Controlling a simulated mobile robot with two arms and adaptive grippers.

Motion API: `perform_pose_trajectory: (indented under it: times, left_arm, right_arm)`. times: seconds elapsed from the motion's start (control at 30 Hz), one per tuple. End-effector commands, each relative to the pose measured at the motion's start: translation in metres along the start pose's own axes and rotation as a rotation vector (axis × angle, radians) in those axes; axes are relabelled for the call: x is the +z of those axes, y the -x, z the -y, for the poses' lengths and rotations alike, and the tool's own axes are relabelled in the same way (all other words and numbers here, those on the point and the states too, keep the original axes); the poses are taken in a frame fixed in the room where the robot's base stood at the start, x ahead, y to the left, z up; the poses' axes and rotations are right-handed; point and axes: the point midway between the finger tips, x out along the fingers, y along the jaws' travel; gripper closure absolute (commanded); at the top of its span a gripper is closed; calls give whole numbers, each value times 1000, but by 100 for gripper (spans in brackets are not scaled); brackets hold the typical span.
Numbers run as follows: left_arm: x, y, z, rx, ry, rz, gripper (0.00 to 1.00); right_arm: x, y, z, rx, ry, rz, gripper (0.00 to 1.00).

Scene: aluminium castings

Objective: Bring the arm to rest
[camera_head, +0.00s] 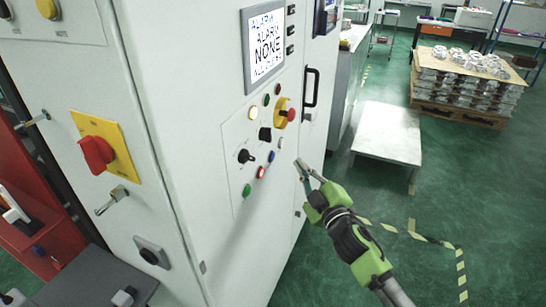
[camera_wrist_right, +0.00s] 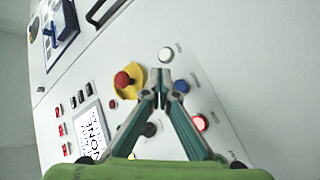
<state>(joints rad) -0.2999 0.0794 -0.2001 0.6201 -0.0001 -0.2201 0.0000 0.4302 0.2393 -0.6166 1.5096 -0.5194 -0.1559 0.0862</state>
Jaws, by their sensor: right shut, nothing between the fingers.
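My right gripper (camera_head: 302,167) reaches in from the lower right in the head view, in front of the control panel of a white cabinet (camera_head: 170,60). Its fingers are shut with nothing between them. In the right wrist view the gripper (camera_wrist_right: 163,80) points at the panel near a white button (camera_wrist_right: 166,54) and a blue button (camera_wrist_right: 181,86); I cannot tell whether the tips touch the panel. The red emergency stop on its yellow base (camera_head: 284,113) is above the fingertips in the head view. My left gripper is not in view.
The cabinet's screen (camera_head: 268,50) reads "NONE". A red rotary switch (camera_head: 97,154) is on the cabinet's left face. A low white platform (camera_head: 388,132) stands behind my right arm. Castings are stacked on a pallet (camera_head: 458,113) at the back right. Green floor right of my arm is clear.

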Motion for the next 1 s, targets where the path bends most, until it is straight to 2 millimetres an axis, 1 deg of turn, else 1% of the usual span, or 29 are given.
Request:
perform_pose_trajectory:
  times: [0.27,0.37,0.47,0.5,0.57,0.6,0.67,0.7,0.77,0.8,0.87,0.9,0.97,1.0]
  left_arm:
    - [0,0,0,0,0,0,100]
    - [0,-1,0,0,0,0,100]
    - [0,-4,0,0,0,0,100]
    - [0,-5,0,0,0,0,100]
    - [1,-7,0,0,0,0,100]
    - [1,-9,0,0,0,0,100]
    - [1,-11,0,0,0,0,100]
    - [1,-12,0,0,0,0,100]
    - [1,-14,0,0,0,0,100]
    - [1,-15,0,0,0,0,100]
    - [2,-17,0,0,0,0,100]
    - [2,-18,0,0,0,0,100]
    - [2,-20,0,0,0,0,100]
    - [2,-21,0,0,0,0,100]
  right_arm:
    - [0,0,0,0,-1,1,100]
    - [13,2,9,-9,-15,24,100]
    - [49,12,32,-36,-55,91,100]
    - [69,18,46,-51,-79,130,100]
    - [103,31,70,-75,-121,197,100]
    - [126,42,88,-93,-150,244,100]
    - [159,61,115,-118,-195,315,100]
    - [180,75,133,-135,-223,362,100]
    - [210,99,160,-159,-264,433,100]
    - [229,116,179,-176,-292,480,100]
    - [255,143,206,-199,-332,549,100]
    - [271,162,224,-214,-358,596,100]
    - [293,193,251,-236,-399,665,100]
    - [307,214,268,-250,-423,711,100]
